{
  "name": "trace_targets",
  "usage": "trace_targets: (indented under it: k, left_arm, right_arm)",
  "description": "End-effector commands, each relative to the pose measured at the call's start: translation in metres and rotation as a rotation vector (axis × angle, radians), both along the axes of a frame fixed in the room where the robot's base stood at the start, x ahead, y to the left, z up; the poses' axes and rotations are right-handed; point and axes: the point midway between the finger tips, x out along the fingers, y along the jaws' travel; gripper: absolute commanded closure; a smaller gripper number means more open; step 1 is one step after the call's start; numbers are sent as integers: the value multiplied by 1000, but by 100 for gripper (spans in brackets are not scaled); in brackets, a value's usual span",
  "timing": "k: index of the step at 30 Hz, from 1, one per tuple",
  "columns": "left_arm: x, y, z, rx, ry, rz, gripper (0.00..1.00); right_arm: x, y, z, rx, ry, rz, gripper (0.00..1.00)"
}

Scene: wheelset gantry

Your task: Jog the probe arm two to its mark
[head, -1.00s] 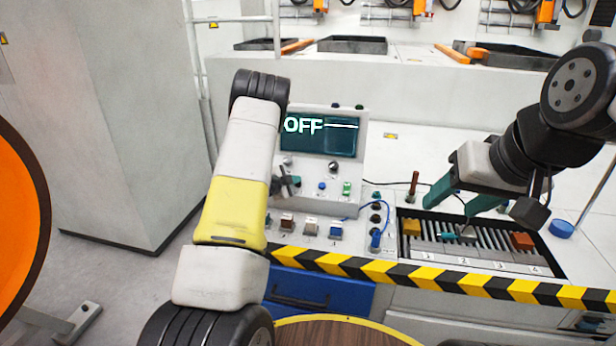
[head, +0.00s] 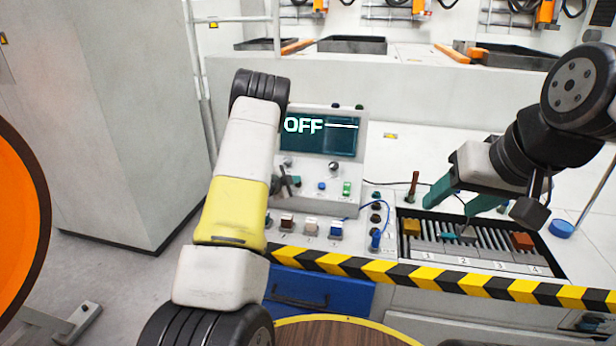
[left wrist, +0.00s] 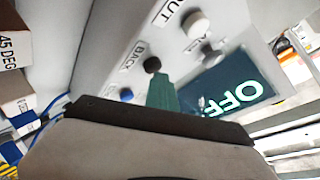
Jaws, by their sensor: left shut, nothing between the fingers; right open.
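The console (head: 357,115) has a screen (head: 318,134) reading OFF with a line beside it, and knobs and buttons below. In the left wrist view the screen (left wrist: 229,98) appears upside down. My left gripper (left wrist: 160,80) is shut and empty, its tip close to a black button (left wrist: 152,65) labelled BACK; I cannot tell if it touches. In the head view my left arm hides part of the console. My right gripper (head: 450,207) is open above a slotted tray (head: 549,262) with numbered lanes, where an orange block (head: 522,241), a yellow block (head: 411,227) and a grey-teal piece (head: 466,233) sit.
Several small switches (head: 311,226) stand before the console. A blue cable runs to a socket strip (head: 376,240) beside the tray. A striped barrier edge (head: 400,273) runs along the front. A round blue cap (head: 561,228) lies right of the tray.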

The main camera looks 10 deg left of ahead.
Motion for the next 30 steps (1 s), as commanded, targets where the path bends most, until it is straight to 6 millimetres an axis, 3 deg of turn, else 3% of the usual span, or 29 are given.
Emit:
trace_targets:
  k: [30]
  left_arm:
    - [-10,1,22,0,0,0,100]
  right_arm:
    - [0,0,0,0,0,0,44]
